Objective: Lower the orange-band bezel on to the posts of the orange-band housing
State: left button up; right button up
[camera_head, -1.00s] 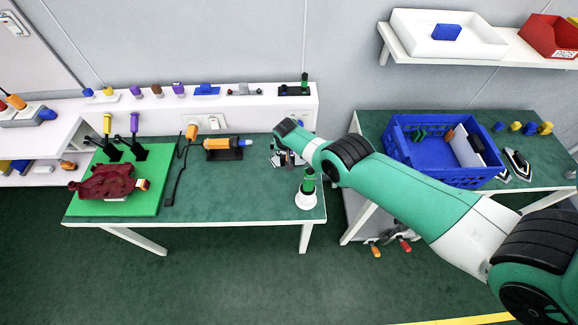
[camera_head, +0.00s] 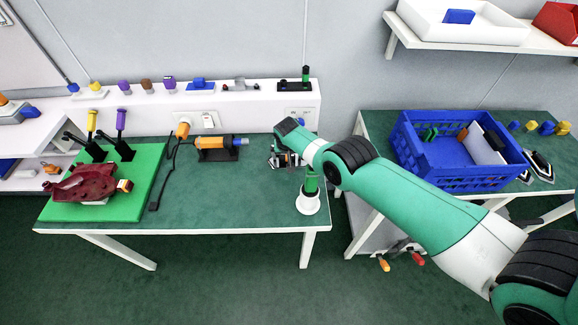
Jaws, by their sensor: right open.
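My right gripper (camera_head: 285,159) is open, over the back right part of the green-topped table (camera_head: 240,205). It is small and partly hidden by my own wrist, and no part can be made out between its fingers. A dark red part (camera_head: 82,184) lies on the green mat (camera_head: 142,195) at the left, with a small white and orange piece (camera_head: 124,185) at its right end. I cannot tell whether these are the orange-band housing or bezel. My left gripper is not in view.
A blue crate (camera_head: 470,184) with several parts stands on the right table. Black-and-white parts (camera_head: 541,165) lie beside it. An orange tool (camera_head: 215,142) lies at the back. The middle front of the table is clear.

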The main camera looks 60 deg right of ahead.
jog(key=shift+r, duration=0.1)
jog(key=shift+c, duration=0.2)
jog(key=c, duration=1.3)
jog(key=shift+r, duration=0.15)
jog(key=shift+r+p, duration=0.3)
jog(key=shift+p, duration=0.2)
jog(key=r+p, duration=0.3)
jog(key=p, duration=0.1)
jog(key=shift+a+r, duration=0.2)
jog(key=shift+r, duration=0.2)
jog(key=a+r+p, duration=0.2)
jog(key=a+p, duration=0.2)
jog(key=p, duration=0.2)
jog(key=a+r+p, duration=0.3)
jog(key=a+p, duration=0.2)
jog(key=a+r+p, duration=0.3)
jog(key=a+p, duration=0.1)
jog(key=p, duration=0.2)
jog(key=shift+w+a+r+p, duration=0.15)
jog(key=shift+w+a+p, duration=0.2)
